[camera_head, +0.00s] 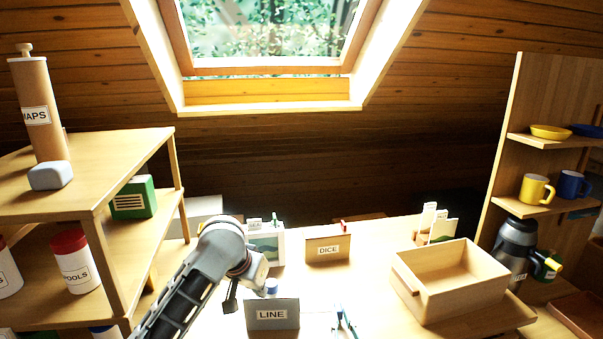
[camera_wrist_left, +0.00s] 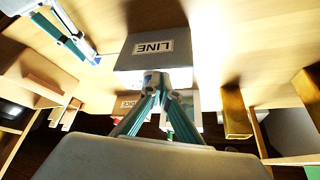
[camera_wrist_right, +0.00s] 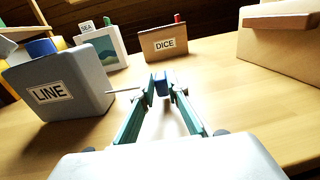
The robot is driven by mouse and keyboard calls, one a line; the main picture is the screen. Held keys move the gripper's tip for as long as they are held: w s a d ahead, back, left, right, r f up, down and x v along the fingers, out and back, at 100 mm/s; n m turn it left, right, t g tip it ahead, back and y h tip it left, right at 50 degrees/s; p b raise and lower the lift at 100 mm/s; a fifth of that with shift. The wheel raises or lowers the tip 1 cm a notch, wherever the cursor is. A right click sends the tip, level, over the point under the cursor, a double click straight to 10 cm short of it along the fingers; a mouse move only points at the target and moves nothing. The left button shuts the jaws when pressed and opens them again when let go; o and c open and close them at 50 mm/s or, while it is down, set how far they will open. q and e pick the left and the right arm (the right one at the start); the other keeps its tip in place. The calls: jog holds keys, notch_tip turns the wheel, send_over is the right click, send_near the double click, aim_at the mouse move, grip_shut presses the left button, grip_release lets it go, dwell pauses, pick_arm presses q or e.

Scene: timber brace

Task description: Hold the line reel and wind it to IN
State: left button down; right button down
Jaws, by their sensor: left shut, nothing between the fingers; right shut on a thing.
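The line reel is a grey box labelled LINE (camera_head: 272,315), standing on the table; it also shows in the left wrist view (camera_wrist_left: 153,47) and the right wrist view (camera_wrist_right: 60,90). A blue round part (camera_wrist_right: 42,47) sits on its top. A thin pale rod runs from its side to a blue crank grip (camera_wrist_right: 161,84). My right gripper (camera_wrist_right: 163,88) is shut on this grip; it shows partly in the head view (camera_head: 345,325). My left gripper (camera_wrist_left: 158,82) is shut and empty at the box's top edge; whether it touches is unclear.
A DICE box (camera_head: 328,249) and a picture block (camera_head: 266,248) stand behind the reel. An open wooden box (camera_head: 450,297) is at the right. Shelves stand at the left (camera_head: 95,190) and right (camera_head: 550,140).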

pick_arm(q)
notch_tip(320, 180, up, 6)
dwell(0.5)
jog(key=shift+w+f+m+g+h, duration=0.1)
jog(key=shift+f+m+g+h, duration=0.45)
jog(key=shift+f+m, duration=0.95)
jog(key=shift+w+f+m+g+h, duration=0.1)
jog(key=shift+f+m+g+h, duration=0.15)
jog(key=shift+f+m+h, duration=0.9)
jog(key=shift+f+m+y, duration=0.35)
jog(key=shift+y, duration=0.05)
jog(key=shift+w+d, duration=0.35)
jog(key=shift+w, duration=0.15)
jog(key=shift+w+a, duration=0.15)
jog(key=shift+a, duration=0.15)
